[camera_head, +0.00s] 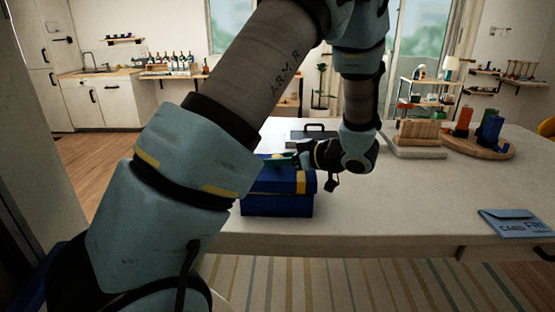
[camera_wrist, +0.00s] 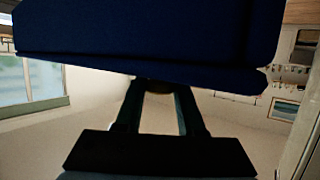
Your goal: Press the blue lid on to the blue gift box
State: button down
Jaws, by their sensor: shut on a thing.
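The blue gift box (camera_head: 277,206) stands near the front edge of the pale table. The blue lid (camera_head: 282,181), with a yellow band near its right end, is directly above the box, and no clear gap shows between them. I cannot tell whether it is fully seated. My gripper (camera_head: 284,160) reaches in from the right over the lid, partly hidden by my arm. In the wrist view the lid (camera_wrist: 145,40) fills the top, and my gripper's fingers (camera_wrist: 157,92) are shut on a small, dim knob-like part at its edge.
A grey case with a black handle (camera_head: 312,132) is behind the box. A wooden block on a pale base (camera_head: 416,150) and a round wooden board (camera_head: 462,146) with coloured pieces stand further right. A blue card folder (camera_head: 516,222) lies at the front right. The table's front middle is clear.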

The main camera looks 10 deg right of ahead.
aim_at(278, 172)
jog(key=shift+p, duration=0.3)
jog(key=shift+f+b, duration=0.95)
jog(key=shift+f, duration=1.1)
jog(key=shift+c, duration=2.2)
grip_release()
jog(key=shift+d, duration=0.1)
jog(key=b+v, duration=0.2)
jog(key=v, duration=0.8)
jog(key=shift+s+d+r+b, duration=0.15)
jog(key=shift+s+d+b, duration=0.1)
jog(key=shift+b, duration=0.1)
